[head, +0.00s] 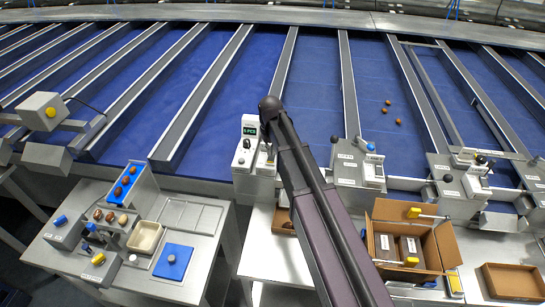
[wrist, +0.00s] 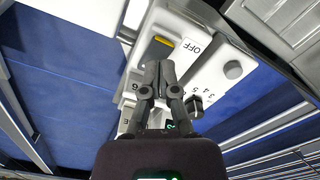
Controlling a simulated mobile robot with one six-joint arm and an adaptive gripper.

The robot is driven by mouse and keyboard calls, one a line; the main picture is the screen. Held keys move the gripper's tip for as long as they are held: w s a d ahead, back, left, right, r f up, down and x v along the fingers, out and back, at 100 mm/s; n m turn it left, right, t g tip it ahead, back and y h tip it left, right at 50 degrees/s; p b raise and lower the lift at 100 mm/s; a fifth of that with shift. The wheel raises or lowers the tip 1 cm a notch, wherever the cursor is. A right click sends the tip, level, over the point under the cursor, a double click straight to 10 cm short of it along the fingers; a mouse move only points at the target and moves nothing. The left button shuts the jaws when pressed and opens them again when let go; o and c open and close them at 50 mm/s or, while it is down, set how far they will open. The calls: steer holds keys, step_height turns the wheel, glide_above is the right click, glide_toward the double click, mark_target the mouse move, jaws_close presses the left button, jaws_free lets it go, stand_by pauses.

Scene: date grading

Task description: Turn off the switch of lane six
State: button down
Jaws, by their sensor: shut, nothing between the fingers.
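In the wrist view a light grey control box carries a yellow-marked switch (wrist: 164,41) beside the word OFF. A "6" is printed on the same box, near my fingers. My gripper (wrist: 158,68) is shut and empty, its fingertips just short of the yellow piece in the picture. I cannot tell whether they touch the box. In the head view the box (head: 242,158) with a green display stands at the lane end, partly behind my arm. My gripper is mostly hidden there, and the switch position is unclear.
A black knob (wrist: 194,104) and a round grey knob (wrist: 233,69) stand close to my fingers. Other lane boxes (head: 357,165) are to the right. An open carton (head: 443,250) and a table with a blue tray (head: 146,180) stand in front. Several dates lie on the blue lanes.

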mark_target(271, 159)
steer(key=shift+f+b, duration=1.4)
steer(key=shift+f, duration=0.05)
stand_by(1.8)
steer(key=shift+r, duration=0.15)
steer(key=shift+r+p, duration=3.4)
steer(key=shift+p, duration=0.1)
steer(key=s+d+f+m+b, duration=0.2)
steer(key=s+d+f+b, duration=0.5)
steer(key=s, duration=0.3)
steer(key=s+d+f+m+b, duration=0.1)
steer(key=s+d+f+b, duration=0.6)
steer(key=s+d, duration=0.1)
steer(key=shift+s+f+m, duration=0.15)
steer(key=shift+s+m, duration=0.25)
steer(key=shift+s, duration=0.45)
steer(key=shift+d, duration=0.1)
